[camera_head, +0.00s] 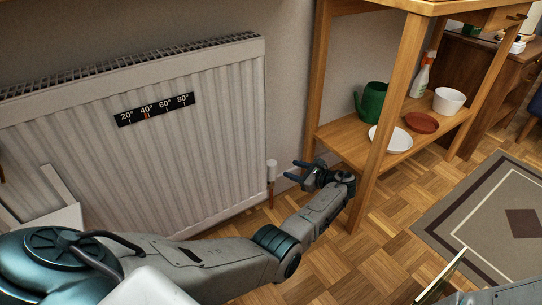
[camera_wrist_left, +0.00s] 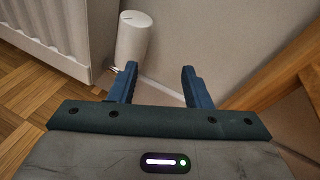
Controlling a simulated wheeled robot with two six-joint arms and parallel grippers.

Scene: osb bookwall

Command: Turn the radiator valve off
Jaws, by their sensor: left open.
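The radiator valve (camera_head: 271,170) is a white upright cylinder at the lower right end of the white radiator (camera_head: 215,130). A copper-coloured pipe runs below it. In the left wrist view the valve (camera_wrist_left: 134,36) has a short dark mark on its top and stands beyond the left fingertip. My left gripper (camera_head: 294,170) is open and empty, just right of the valve in the head view, its fingers pointing towards the wall side. In the left wrist view its fingertips (camera_wrist_left: 159,68) are apart with only wall and floor edge between them. My right gripper is not in view.
A black strip (camera_head: 154,109) on the radiator reads 20° to 80°, with an orange mark near 40°. A wooden shelf (camera_head: 345,149) with its front post (camera_head: 388,130) stands close right of my left gripper. It holds a green watering can (camera_head: 371,101) and dishes. A rug (camera_head: 470,215) lies right.

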